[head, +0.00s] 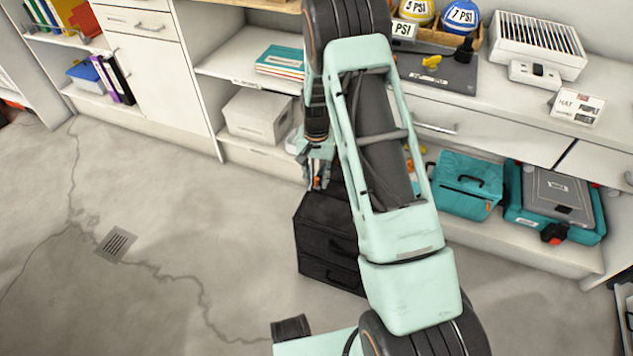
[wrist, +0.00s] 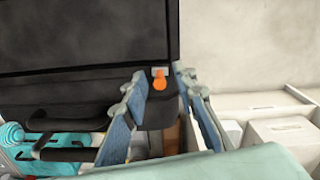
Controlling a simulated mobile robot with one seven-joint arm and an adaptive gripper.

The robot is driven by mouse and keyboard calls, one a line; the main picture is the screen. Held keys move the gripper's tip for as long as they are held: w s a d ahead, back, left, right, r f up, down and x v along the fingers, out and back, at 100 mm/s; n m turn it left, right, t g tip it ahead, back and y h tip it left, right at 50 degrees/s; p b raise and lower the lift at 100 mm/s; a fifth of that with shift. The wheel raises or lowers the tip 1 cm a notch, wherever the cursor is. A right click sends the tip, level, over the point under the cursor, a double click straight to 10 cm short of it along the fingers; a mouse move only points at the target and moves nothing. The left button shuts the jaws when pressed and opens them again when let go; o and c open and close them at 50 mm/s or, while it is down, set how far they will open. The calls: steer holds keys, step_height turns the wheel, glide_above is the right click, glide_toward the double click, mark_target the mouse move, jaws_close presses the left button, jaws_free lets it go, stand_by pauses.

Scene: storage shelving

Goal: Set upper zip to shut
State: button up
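A black case (head: 327,240) stands on the floor in front of the low shelves, partly hidden behind my arm in the head view. Its dark panel (wrist: 85,35) fills the upper left of the wrist view. An orange zip pull (wrist: 159,80) with a pale slider hangs at the panel's lower right edge. My gripper (wrist: 161,76) is open, its blue-padded fingers on either side of the pull; I see no clear contact. In the head view my gripper (head: 318,180) is at the top of the case. I cannot tell how far the zip is closed.
A teal bag (head: 463,185) and a teal toolbox (head: 553,205) sit on the low shelf to the right. A white box (head: 257,116) stands on the shelf behind. Black handles (wrist: 65,118) show at lower left in the wrist view. The floor (head: 165,210) to the left is clear.

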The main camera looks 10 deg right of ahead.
steer(key=shift+f, duration=0.35)
steer(key=shift+c, duration=0.4)
jaws_close()
